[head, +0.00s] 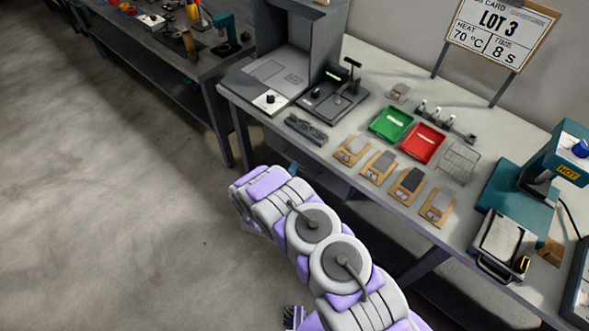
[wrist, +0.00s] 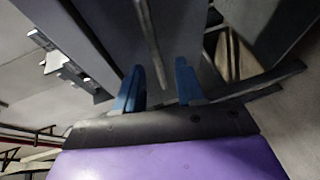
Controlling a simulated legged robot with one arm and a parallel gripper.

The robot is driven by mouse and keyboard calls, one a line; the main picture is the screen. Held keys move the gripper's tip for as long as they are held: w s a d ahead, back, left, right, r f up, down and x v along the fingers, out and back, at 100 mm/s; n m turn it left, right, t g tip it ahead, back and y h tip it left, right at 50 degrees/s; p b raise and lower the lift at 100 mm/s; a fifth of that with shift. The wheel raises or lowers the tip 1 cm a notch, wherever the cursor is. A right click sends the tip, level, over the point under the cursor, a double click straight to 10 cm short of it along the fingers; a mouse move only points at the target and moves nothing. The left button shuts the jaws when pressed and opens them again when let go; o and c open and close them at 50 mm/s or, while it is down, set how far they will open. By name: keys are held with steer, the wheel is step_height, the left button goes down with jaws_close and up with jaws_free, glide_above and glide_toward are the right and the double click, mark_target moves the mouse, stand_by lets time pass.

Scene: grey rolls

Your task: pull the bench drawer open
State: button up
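The bench drawer's grey front (wrist: 185,25) fills the upper middle of the wrist view. A thin bar handle (wrist: 148,30) runs down it. My gripper (wrist: 159,66) is open, with its two blue fingers apart. The handle's lower end lies between the fingers in the picture, with a gap on each side; I cannot tell how deep it sits. In the head view my arm reaches to the front of the bench (head: 352,194), and a small blue bit of my gripper (head: 293,168) shows under the bench edge. The drawer is mostly hidden there by my arm.
On the bench top are a green tray (head: 391,124), a red tray (head: 422,142), several wooden blocks with grey tops, a scale (head: 333,98) and a teal press (head: 515,205). A second bench (head: 165,55) stands at the upper left. The floor (head: 110,200) at the left is clear.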

steer(key=shift+d+x, duration=0.2)
steer(key=shift+x, duration=1.35)
steer(key=shift+a, duration=0.15)
steer(key=shift+c, duration=0.7)
jaws_close()
steer(key=shift+s, duration=0.1)
